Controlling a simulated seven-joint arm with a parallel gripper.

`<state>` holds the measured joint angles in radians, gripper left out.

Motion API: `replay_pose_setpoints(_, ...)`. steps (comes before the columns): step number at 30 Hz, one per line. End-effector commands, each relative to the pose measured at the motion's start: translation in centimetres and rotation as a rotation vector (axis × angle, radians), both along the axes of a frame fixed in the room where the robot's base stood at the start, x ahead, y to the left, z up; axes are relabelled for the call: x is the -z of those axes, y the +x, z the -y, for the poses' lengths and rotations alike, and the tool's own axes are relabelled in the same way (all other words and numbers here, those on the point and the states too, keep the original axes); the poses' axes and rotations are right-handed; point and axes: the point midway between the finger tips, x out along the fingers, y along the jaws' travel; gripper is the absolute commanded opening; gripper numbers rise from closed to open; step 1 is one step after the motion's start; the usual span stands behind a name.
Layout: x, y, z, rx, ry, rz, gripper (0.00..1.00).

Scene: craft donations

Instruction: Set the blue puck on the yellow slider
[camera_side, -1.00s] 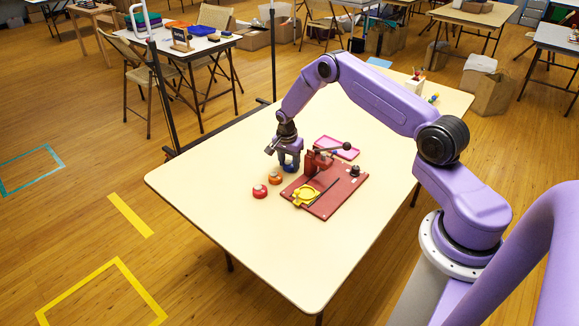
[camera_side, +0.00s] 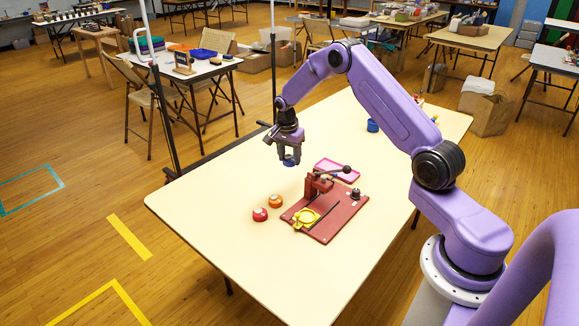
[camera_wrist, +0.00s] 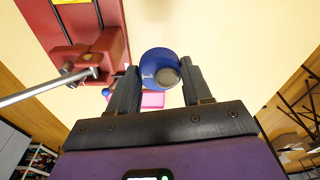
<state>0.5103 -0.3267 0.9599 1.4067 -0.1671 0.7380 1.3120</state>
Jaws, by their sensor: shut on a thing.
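The blue puck (camera_side: 289,162) is held between the fingers of my gripper (camera_side: 289,156), raised above the table. In the wrist view the blue puck (camera_wrist: 160,68) sits between the two dark fingertips of my gripper (camera_wrist: 160,78), with a round greyish spot on its face. The yellow slider (camera_side: 306,218) lies on the red base of a press (camera_side: 335,215), to the right of and nearer the camera than my gripper. A ring-shaped rim shows on the slider, with no puck on it.
A red puck (camera_side: 260,214) and an orange puck (camera_side: 275,201) stand on the table left of the press. A pink tray (camera_side: 337,170) lies behind it. The press lever (camera_side: 333,170) sticks out above the base. The table's front is clear.

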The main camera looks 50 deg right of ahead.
Motion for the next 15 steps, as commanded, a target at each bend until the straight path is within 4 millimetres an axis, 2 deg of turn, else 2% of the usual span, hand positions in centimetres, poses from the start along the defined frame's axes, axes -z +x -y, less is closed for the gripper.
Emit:
replay_pose_setpoints(3,-3.2,0.2,0.0,0.000,-0.002,0.008,0.19)
replay_pose_setpoints(4,-3.5,-0.2,-0.3,-0.001,-0.002,0.002,0.19)
replay_pose_setpoints(11,-3.1,-3.8,-3.0,0.001,-0.008,-0.001,0.19)
replay_pose_setpoints(15,-3.0,-6.5,-4.7,0.000,-0.010,-0.001,0.19)
